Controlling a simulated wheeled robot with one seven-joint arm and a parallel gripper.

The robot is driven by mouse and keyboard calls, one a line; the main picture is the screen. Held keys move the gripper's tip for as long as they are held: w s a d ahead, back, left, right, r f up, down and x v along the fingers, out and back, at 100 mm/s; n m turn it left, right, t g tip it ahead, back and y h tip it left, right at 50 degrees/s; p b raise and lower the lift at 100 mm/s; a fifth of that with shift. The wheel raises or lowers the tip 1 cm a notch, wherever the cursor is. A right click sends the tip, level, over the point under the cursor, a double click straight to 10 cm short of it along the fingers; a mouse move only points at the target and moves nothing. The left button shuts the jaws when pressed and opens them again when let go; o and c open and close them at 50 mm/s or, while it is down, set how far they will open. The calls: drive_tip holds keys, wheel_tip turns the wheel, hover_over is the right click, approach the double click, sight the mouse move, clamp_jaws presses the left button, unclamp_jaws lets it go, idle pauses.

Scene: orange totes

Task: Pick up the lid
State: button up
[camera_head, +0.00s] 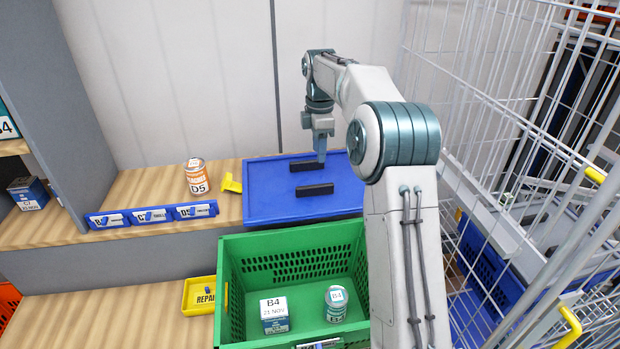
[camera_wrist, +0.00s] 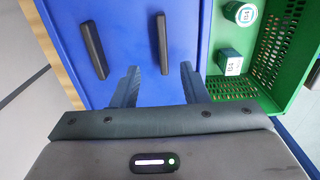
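The lid is a flat blue panel (camera_head: 268,205) with two black bar handles, lying on the wooden shelf behind the green tote. The far handle (camera_head: 308,165) and near handle (camera_head: 314,190) run roughly parallel. My gripper (camera_head: 321,157) points down above the right part of the lid. In the wrist view, my gripper (camera_wrist: 158,84) is open, its two fingers apart with nothing held between them. The near handle (camera_wrist: 162,44) lies ahead, lined up with the gap; the far handle (camera_wrist: 93,49) is left of it. The lid (camera_wrist: 125,30) fills the middle of that view.
The green tote (camera_head: 232,290) in front holds a B4 box (camera_head: 274,313) and a can (camera_head: 336,303). Left of the lid are a yellow piece (camera_head: 231,183), an orange D5 can (camera_head: 196,177) and blue label holders (camera_head: 152,216). A wire cage (camera_head: 480,120) stands at right.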

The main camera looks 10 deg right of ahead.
hover_over(317, 185)
drive_tip(key=f, duration=0.7)
drive_tip(key=shift+w+d, duration=0.15)
drive_tip(key=shift+d, duration=0.05)
drive_tip(key=shift+a+f+p, duration=0.2)
drive_tip(key=shift+f+p, duration=0.8)
drive_tip(key=shift+f, duration=1.7)
drive_tip(key=shift+c, duration=0.3)
clamp_jaws()
